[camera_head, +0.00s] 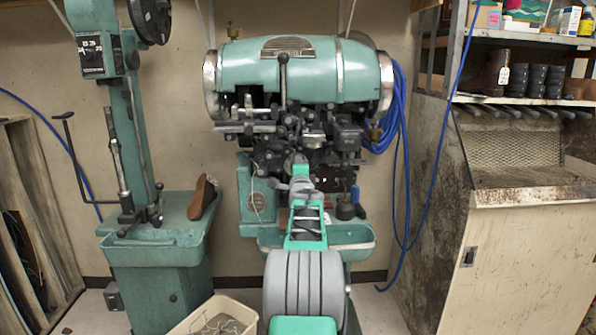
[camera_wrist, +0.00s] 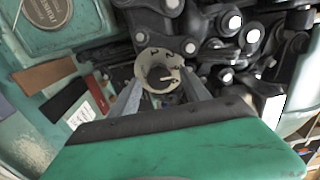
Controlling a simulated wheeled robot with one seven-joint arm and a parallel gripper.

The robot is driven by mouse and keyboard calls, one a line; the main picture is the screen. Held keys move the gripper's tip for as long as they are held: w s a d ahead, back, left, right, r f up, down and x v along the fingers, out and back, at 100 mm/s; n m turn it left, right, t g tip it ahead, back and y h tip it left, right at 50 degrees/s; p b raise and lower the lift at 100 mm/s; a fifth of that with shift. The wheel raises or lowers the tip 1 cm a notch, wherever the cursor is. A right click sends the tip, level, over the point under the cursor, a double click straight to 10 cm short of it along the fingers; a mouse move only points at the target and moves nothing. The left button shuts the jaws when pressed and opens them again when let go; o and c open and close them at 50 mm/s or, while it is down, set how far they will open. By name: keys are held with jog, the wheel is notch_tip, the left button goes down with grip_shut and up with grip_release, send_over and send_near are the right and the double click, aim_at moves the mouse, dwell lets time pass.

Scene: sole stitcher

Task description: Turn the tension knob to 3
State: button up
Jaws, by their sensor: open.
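The tension knob (camera_wrist: 158,62) appears in the wrist view as a pale round dial with dark marks on its rim and a hollow, shaded middle. I cannot read which number it is set to. My gripper (camera_wrist: 162,82) has its two grey fingers apart, one toward each lower side of the knob. Whether the fingers touch it I cannot tell. In the head view, my gripper (camera_head: 299,160) is in front of the dark mechanism of the green stitching machine (camera_head: 290,62). My arm hides the knob there.
Dark linkages with bright bolt heads (camera_wrist: 235,22) crowd the knob above and to the right. A green tray (camera_head: 350,236) lies under the machine head. Blue hoses (camera_head: 398,110) hang at its right. A green stand (camera_head: 155,255) is at left, a cabinet (camera_head: 520,255) at right.

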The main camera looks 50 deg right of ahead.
jog(key=v, duration=0.7)
jog(key=shift+s+a+b, duration=0.25)
jog(key=shift+a+b, duration=0.05)
jog(key=shift+b, duration=0.05)
